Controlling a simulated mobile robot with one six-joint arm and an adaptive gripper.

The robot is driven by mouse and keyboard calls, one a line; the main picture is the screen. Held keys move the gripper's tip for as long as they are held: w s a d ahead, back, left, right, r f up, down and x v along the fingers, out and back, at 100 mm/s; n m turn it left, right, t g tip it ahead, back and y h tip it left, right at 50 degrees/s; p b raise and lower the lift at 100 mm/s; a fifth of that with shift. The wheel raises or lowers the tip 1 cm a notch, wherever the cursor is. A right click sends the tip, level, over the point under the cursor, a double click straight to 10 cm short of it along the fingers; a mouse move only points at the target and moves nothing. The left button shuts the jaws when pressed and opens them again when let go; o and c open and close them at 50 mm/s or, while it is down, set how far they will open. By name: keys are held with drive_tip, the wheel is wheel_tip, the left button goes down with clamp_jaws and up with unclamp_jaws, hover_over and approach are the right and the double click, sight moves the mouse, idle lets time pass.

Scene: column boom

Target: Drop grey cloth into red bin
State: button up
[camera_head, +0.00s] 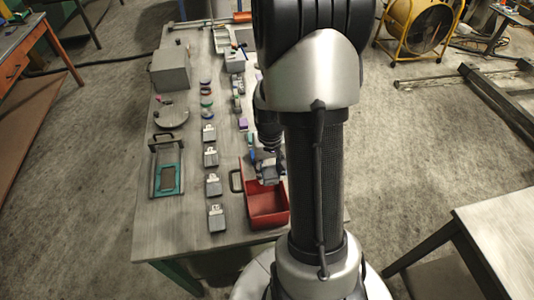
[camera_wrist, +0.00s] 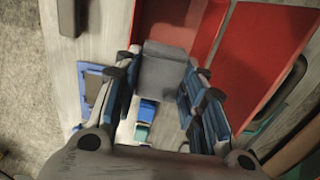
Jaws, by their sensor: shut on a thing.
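The red bin (camera_head: 267,218) stands open on the workbench near its front right part, beside my arm. In the head view my gripper (camera_head: 268,172) is at the bin's far end, partly hidden by my arm, and the cloth is hard to make out there.
A yellow fan (camera_head: 418,25) stands on the floor behind.

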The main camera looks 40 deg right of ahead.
sight(271, 176)
drive_tip(key=shift+s+a+f, duration=0.4)
drive_tip(key=shift+s+f, duration=0.05)
drive_tip(key=shift+s, duration=0.25)
wheel_tip(271, 176, down, 6)
drive_tip(key=b, duration=0.4)
drive_tip(key=shift+w+b, duration=0.1)
drive_tip(key=shift+b, duration=0.2)
drive_tip(key=shift+r, duration=0.1)
drive_tip(key=o, duration=1.1)
drive_tip(key=shift+r, duration=0.1)
wheel_tip(271, 176, up, 12)
drive_tip(key=shift+f, duration=0.1)
